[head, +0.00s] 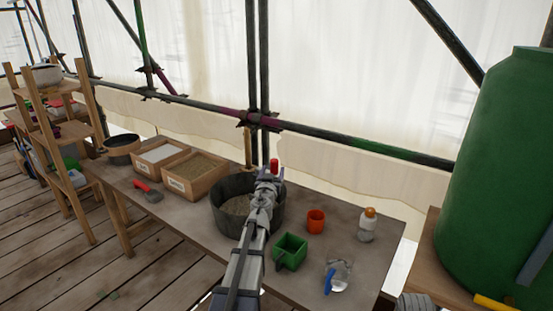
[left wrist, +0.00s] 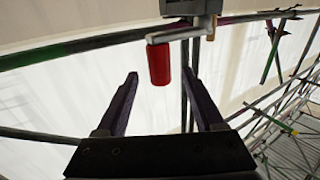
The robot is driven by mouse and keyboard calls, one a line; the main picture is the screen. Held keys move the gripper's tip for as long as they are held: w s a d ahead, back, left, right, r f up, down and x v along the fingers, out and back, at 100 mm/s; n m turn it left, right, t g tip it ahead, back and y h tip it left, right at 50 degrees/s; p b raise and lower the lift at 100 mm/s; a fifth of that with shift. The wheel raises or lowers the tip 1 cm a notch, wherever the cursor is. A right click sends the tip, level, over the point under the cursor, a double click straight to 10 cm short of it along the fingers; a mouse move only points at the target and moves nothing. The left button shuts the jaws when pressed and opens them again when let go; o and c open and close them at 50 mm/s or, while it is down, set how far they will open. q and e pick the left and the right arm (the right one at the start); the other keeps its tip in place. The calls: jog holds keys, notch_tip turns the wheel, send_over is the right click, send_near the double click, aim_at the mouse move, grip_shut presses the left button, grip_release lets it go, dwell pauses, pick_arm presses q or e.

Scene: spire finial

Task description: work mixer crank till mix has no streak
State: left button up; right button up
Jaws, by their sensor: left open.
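The mixer is a dark round tub (head: 238,183) on the table, with grey-brown mix (head: 236,204) inside; my left arm hides its right part. Whether the mix has streaks is too small to tell. The crank's red grip (head: 274,166) stands above the tub, just beyond my left gripper (head: 268,178). In the left wrist view the red grip (left wrist: 159,64) hangs from a pale crank arm (left wrist: 180,34) under a grey housing (left wrist: 190,8). It appears between the open fingers of my left gripper (left wrist: 160,76), near their tips, with no finger visibly touching it.
Two wooden boxes of powder (head: 196,186) and a dark bowl (head: 122,148) stand left of the tub. A green container (head: 290,250), an orange cup (head: 316,221), a white bottle (head: 366,226) and a clear jug (head: 340,275) stand to its right. Scaffold poles run behind.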

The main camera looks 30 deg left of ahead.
pick_arm(q)
jog(key=shift+x, duration=3.9)
grip_shut()
